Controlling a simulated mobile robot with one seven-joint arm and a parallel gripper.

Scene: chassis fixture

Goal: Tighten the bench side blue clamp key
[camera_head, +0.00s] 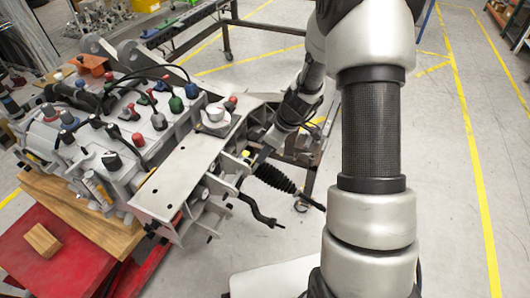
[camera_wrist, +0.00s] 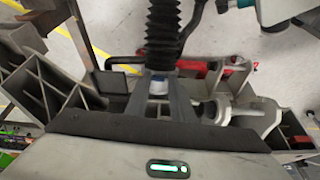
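In the wrist view, a small white piece with a blue band (camera_wrist: 157,88) shows between the two grey fingers of my gripper (camera_wrist: 158,78), just below a ribbed black boot (camera_wrist: 160,28). It may be the blue clamp key, but its shape is mostly hidden. The fingers stand apart on either side of it; whether they touch it I cannot tell. In the head view, my arm reaches down to the right side of the chassis (camera_head: 180,178), near the black boot (camera_head: 274,178). My fingertips and the key are not clear there.
Knobs with coloured caps, including a blue one (camera_head: 191,90), stand on the chassis assembly. A red surface (camera_head: 50,255) with a wooden block (camera_head: 41,240) is at lower left. A bent black rod (camera_head: 262,215) sticks out below the boot. The floor at right is clear.

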